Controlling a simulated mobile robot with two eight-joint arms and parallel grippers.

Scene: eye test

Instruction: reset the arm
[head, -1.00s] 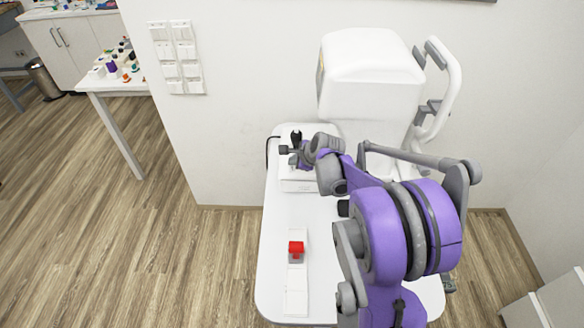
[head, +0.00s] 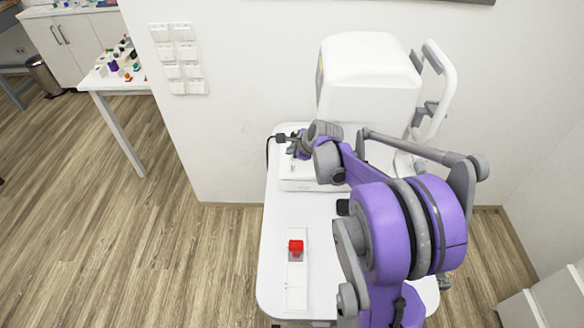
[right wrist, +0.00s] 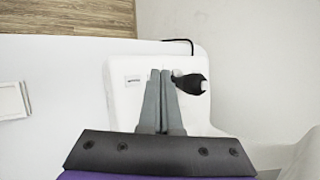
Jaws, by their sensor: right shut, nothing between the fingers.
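My right arm reaches over the white table (head: 275,255) from the lower right in the head view. Its gripper (head: 284,146) is over the white box-shaped device (head: 298,184) at the back of the table. In the right wrist view the gripper's two grey fingers (right wrist: 160,74) are together, with nothing between them, above the device's white top (right wrist: 125,95). A black knob or lever (right wrist: 192,84) on the device is just right of the fingertips; I cannot tell whether they touch. My left gripper is not in view.
A large white machine (head: 368,80) with a grey-white handle stands at the back against the wall. A side table (head: 115,84) with several small items is far left.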

